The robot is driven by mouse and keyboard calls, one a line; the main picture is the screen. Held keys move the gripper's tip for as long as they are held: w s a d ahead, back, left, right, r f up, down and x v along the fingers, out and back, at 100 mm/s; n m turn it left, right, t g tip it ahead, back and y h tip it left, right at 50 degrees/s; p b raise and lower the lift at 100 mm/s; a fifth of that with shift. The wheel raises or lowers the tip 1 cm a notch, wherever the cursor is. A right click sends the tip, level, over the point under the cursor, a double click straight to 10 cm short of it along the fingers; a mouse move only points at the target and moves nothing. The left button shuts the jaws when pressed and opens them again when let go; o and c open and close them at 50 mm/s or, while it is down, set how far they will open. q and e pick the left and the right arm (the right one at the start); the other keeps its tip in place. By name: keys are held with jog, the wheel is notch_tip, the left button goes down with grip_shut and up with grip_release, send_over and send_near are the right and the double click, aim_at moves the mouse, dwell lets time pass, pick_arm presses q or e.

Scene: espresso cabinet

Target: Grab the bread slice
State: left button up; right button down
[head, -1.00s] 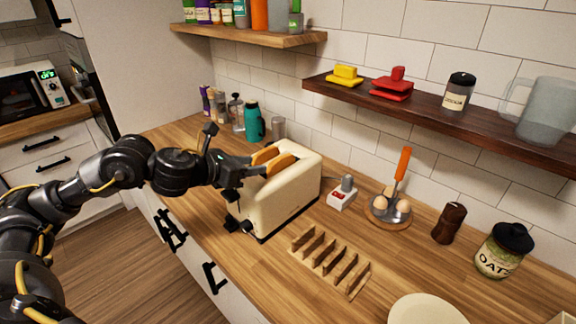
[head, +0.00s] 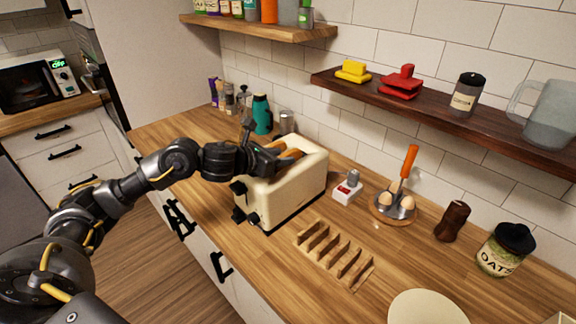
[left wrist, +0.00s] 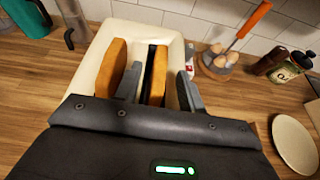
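The cream toaster (head: 292,193) stands on the wooden counter, with two toasted bread slices (head: 291,154) sticking up from its slots. My left gripper (head: 275,158) is at the top of the toaster, over the near end of the slices. In the left wrist view, my left gripper (left wrist: 160,84) is open, with one bread slice (left wrist: 157,66) between its spread fingers and a visible gap on its left side. The other bread slice (left wrist: 110,68) lies outside the left finger. The lower parts of the slices are hidden by the toaster and gripper. My right gripper is not in view.
A wooden toast rack (head: 334,255) stands in front of the toaster, and a pale plate (head: 425,307) lies at the front right. A teal bottle (head: 262,114) stands behind the toaster.

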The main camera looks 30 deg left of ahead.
pick_arm(q)
jog(key=x, duration=0.3)
jog(key=shift+s, duration=0.1)
jog(key=shift+c, duration=0.6)
grip_shut()
jog(key=shift+r, duration=5)
